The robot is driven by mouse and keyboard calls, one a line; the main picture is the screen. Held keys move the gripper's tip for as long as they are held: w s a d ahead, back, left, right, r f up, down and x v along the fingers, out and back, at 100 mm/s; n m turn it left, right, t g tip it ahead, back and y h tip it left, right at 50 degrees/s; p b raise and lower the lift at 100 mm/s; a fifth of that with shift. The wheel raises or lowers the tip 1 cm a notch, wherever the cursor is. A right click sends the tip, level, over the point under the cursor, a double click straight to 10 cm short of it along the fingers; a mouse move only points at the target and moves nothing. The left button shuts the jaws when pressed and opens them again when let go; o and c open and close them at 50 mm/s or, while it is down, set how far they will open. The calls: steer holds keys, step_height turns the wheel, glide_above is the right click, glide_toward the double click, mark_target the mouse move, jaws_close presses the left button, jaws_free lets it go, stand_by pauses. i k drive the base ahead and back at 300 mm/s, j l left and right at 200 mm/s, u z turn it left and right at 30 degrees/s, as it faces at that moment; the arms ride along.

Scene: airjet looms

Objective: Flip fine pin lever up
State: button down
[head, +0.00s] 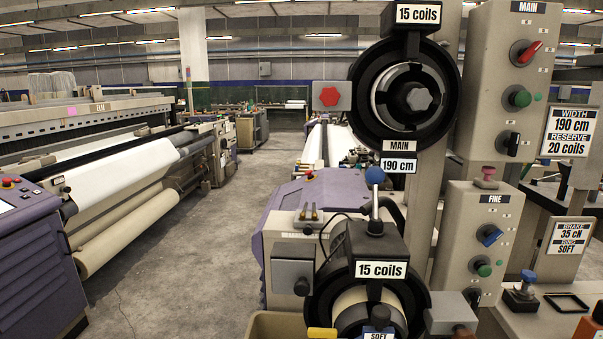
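The grey control box labelled FINE (485,240) stands right of centre. My gripper does not show.
The upper feeder (403,95) and the MAIN box (507,75) stand above. A joystick-like blue-topped control (527,278) and an empty black frame (566,302) sit on the right ledge. A wide loom (120,185) lines the left. The grey aisle floor (205,250) is clear.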

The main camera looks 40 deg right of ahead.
mark_target(374, 175)
steer(key=i+j, duration=2.25)
steer(key=i, duration=0.15)
steer(key=z, duration=1.8)
